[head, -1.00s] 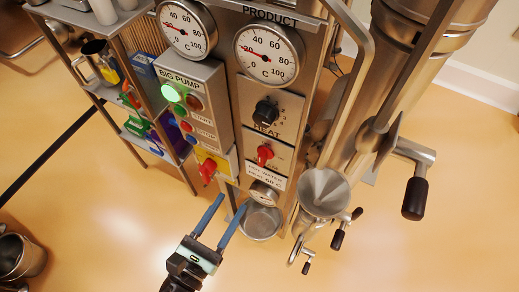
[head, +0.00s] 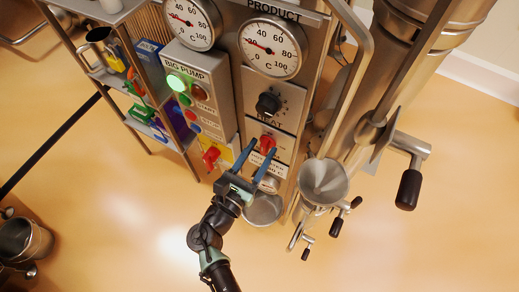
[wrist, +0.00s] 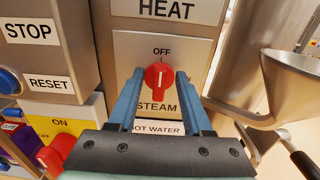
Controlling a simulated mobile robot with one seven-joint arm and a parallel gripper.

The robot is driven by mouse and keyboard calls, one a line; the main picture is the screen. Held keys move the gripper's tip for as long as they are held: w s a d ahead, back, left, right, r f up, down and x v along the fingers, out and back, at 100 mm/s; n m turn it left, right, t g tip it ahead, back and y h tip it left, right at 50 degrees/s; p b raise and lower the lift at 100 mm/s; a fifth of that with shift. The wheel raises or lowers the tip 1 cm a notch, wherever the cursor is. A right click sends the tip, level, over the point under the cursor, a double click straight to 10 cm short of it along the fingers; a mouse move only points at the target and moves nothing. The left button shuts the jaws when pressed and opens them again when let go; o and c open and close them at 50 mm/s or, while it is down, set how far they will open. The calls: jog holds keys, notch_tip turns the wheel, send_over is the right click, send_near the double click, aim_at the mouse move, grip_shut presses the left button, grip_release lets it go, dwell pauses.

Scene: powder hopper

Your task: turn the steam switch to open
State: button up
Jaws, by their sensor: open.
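The steam switch (wrist: 159,77) is a red rotary knob on a steel panel, labelled OFF above and STEAM below. My gripper (wrist: 156,80) is open, with one blue finger on the left and one on the right of the knob. It also shows in the head view (head: 260,152) in front of the panel. I cannot tell whether the fingers touch the knob.
A second red switch (wrist: 57,152) on a yellow plate is at the lower left. The RESET and STOP panel (wrist: 45,45) stands to the left. A steel funnel (wrist: 290,85) is close on the right. A black HEAT dial (head: 268,104) is above.

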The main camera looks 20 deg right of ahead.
grip_shut()
jog(key=shift+f, duration=0.1)
dwell(0.5)
jog(key=m+b, duration=0.2)
jog(key=m, duration=0.1)
jog(key=m+b, duration=0.1)
jog(key=shift+s+d+f+m+b, duration=0.2)
jog(key=shift+s+m+b, duration=0.1)
jog(key=shift+m, duration=0.1)
jog(key=m+b, duration=0.3)
jog(key=m, duration=0.1)
jog(key=shift+s+f+m+b, duration=0.1)
jog(key=shift+f+m+b, duration=0.05)
jog(key=shift+m+b, duration=0.2)
jog(key=m+b, duration=0.5)
jog(key=shift+s+d+f, duration=0.1)
jog(key=shift+d+f, duration=0.05)
jog(key=shift+f, duration=0.15)
jog(key=m+b, duration=0.4)
jog(key=shift+m, duration=0.25)
jog(key=shift+b, duration=0.45)
